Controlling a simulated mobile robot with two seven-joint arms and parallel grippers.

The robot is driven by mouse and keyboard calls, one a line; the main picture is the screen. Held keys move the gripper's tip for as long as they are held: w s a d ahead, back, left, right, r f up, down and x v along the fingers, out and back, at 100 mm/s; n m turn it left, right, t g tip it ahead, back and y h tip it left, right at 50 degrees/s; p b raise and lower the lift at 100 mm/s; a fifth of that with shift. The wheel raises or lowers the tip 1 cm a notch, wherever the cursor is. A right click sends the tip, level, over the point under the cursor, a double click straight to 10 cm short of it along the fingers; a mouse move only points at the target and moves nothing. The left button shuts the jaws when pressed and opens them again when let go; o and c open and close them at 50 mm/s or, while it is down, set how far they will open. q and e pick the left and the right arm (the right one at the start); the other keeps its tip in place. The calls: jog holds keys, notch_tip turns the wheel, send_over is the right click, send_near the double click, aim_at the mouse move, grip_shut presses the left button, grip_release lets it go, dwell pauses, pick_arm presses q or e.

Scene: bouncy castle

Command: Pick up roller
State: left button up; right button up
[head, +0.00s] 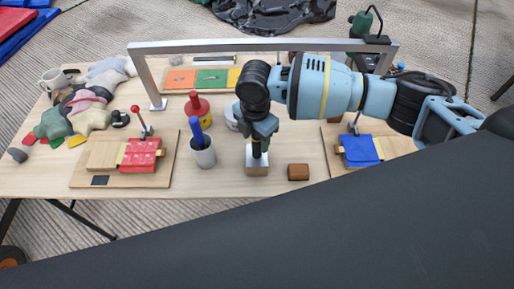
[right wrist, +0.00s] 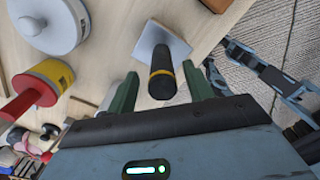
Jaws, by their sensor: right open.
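A black-handled tool with a yellow band, likely the roller, stands upright in a pale square block (head: 257,168) on the wooden table. Its handle (right wrist: 162,82) shows end-on in the right wrist view, above the block's pale top (right wrist: 148,44). My right gripper (head: 259,138) is directly over it and points down. In the right wrist view the green fingers of the right gripper (right wrist: 160,88) are apart, one on each side of the handle, with gaps visible. The tool's lower end is hidden in the block. My left gripper is not in view.
Left of the block are a grey cup (head: 203,153) with a blue item and a red-and-yellow bottle (head: 197,108). A small brown block (head: 298,172) sits just right. Clamp boards with red (head: 141,154) and blue (head: 360,150) pieces flank them. A metal frame (head: 220,46) spans behind.

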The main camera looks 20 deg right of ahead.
aim_at(257, 150)
jog(key=shift+d+f, duration=0.15)
jog(key=shift+f, duration=1.8)
jog(key=shift+c, duration=0.3)
jog(key=c, duration=1)
